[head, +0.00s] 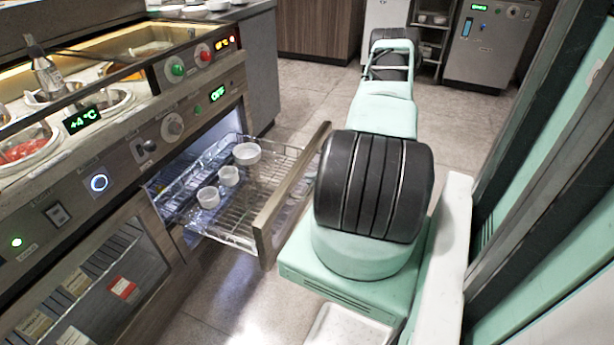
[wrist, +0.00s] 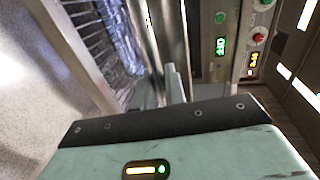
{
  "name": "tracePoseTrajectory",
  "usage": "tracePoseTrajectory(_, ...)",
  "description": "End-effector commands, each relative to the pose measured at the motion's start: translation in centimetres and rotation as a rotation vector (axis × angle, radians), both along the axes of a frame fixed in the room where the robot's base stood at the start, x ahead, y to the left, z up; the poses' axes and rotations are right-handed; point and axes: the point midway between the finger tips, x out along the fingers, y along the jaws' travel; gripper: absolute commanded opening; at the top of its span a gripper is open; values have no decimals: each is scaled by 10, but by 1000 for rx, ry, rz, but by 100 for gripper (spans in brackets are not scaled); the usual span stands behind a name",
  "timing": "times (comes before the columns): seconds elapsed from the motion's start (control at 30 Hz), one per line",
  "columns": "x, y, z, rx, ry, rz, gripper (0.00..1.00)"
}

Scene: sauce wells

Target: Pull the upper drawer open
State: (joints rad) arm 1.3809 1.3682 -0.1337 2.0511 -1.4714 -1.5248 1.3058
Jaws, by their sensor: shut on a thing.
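The upper drawer (head: 290,195) is a wire basket with a brownish metal front, and it stands pulled well out of the counter in the head view. Several small white cups, one of them a larger bowl (head: 246,153), sit in its basket. My gripper (wrist: 175,85) shows in the wrist view as pale fingers, shut at a vertical metal bar that appears to be part of the drawer front. The grip itself is partly hidden by the gripper body.
The counter (head: 215,75) on the left carries sauce wells, a bottle (head: 45,75), knobs and lit buttons. A lower glass-fronted compartment (head: 90,290) is closed below. Grey tiled floor (head: 310,95) is clear behind the drawer. A grey appliance (head: 487,45) stands at the back.

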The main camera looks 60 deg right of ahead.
Motion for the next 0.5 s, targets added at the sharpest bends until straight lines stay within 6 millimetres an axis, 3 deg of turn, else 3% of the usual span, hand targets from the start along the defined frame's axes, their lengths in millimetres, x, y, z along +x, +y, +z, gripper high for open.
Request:
tracePoseTrajectory(0.37,-2,-1,0,-1,0,1,0)
tracePoseTrajectory(0.4,-2,-1,0,-1,1,1,18)
tracePoseTrajectory(0.43,-2,-1,0,-1,0,1,26)
tracePoseTrajectory(0.5,-2,-1,0,-1,0,0,29)
